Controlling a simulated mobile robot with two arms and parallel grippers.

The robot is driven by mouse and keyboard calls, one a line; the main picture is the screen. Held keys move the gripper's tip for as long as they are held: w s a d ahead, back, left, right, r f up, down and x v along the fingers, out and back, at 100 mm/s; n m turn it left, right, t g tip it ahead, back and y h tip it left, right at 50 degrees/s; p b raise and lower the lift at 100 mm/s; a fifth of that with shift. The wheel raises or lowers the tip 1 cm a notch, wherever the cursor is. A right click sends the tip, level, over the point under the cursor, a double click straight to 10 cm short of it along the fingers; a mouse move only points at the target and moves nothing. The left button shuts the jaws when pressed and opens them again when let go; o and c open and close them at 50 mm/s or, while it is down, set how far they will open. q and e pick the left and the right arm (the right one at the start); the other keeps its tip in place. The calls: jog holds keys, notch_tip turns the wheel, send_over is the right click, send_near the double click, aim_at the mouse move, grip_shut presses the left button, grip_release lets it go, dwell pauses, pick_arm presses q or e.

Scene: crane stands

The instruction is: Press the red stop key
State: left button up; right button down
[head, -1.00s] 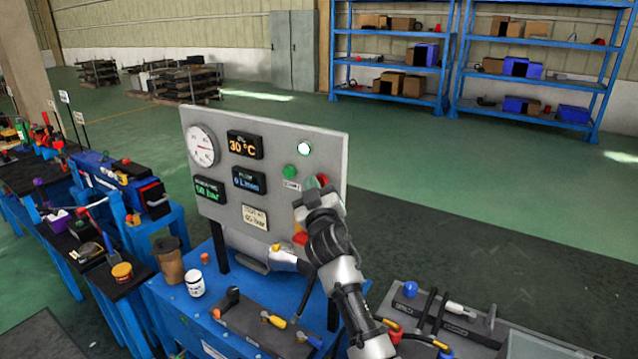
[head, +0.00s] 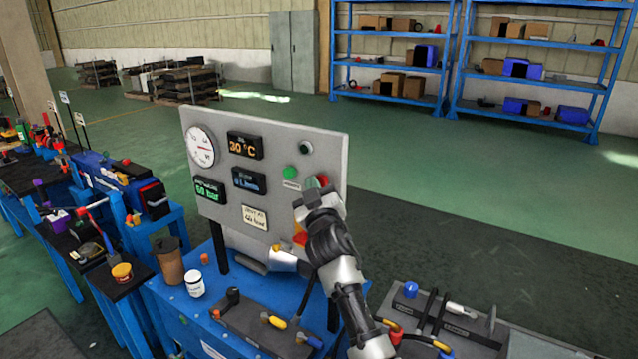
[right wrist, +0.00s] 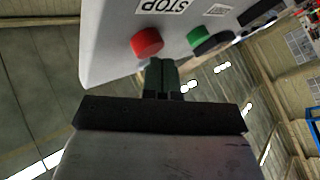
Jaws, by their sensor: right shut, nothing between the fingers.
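The red stop key (head: 323,180) sits on the right side of an upright grey panel (head: 326,150), partly hidden by my right gripper (head: 312,184). In the right wrist view the red key (right wrist: 147,42) shows as a round button beside a STOP label (right wrist: 165,5). My right gripper's dark fingers (right wrist: 162,64) are shut and empty, with their tips close to the key. I cannot tell whether they touch it. My left gripper is not in view.
Open floor lies behind the panel.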

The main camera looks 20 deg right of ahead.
jog(key=shift+s+a, duration=0.45)
jog(key=shift+a, duration=0.05)
jog(key=shift+s+a, duration=0.75)
jog(key=shift+a, duration=0.25)
jog(key=shift+s+a, duration=0.75)
jog(key=shift+a, duration=0.2)
jog(key=shift+f, duration=0.1)
